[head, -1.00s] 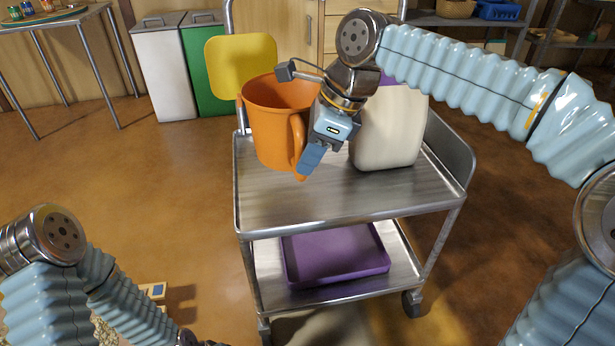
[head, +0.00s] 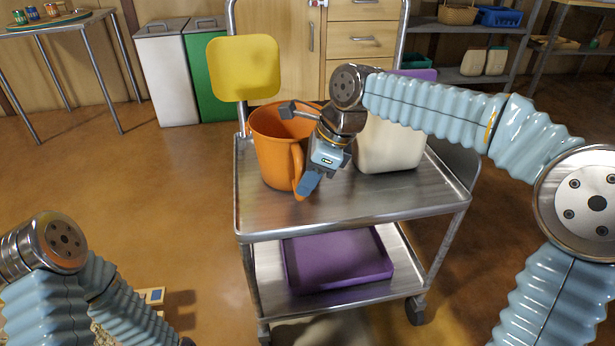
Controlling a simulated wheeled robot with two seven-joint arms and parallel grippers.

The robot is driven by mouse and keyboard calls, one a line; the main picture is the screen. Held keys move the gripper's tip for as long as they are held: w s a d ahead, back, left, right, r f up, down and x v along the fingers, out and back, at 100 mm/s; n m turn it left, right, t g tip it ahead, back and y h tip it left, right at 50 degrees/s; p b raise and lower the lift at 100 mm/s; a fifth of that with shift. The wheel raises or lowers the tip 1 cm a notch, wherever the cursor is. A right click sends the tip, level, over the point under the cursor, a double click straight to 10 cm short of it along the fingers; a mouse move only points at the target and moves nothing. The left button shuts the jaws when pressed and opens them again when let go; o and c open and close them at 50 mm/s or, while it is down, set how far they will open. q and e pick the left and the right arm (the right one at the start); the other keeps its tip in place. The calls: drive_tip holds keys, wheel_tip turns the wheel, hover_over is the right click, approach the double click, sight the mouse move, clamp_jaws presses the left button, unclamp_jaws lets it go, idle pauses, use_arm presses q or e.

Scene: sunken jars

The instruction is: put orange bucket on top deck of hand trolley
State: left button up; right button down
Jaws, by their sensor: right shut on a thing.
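The orange bucket (head: 272,150) is upright over the left part of the top deck (head: 370,203) of the hand trolley. Its base is at or very close to the deck; I cannot tell whether it touches. My right gripper (head: 308,184) is shut on the bucket's handle, on the side facing me. My right arm comes in from the right across the deck. My left arm shows at the lower left, but its gripper is out of view.
A cream jug (head: 390,143) stands on the deck right of the bucket, partly behind my right arm. A purple tray (head: 335,260) lies on the lower deck. A yellow panel (head: 243,67) is behind the bucket. The deck's front is clear.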

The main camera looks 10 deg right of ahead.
drive_tip(key=c, duration=0.9)
unclamp_jaws()
drive_tip(key=p+v, duration=0.3)
drive_tip(key=v, duration=0.9)
drive_tip(key=shift+r, duration=0.1)
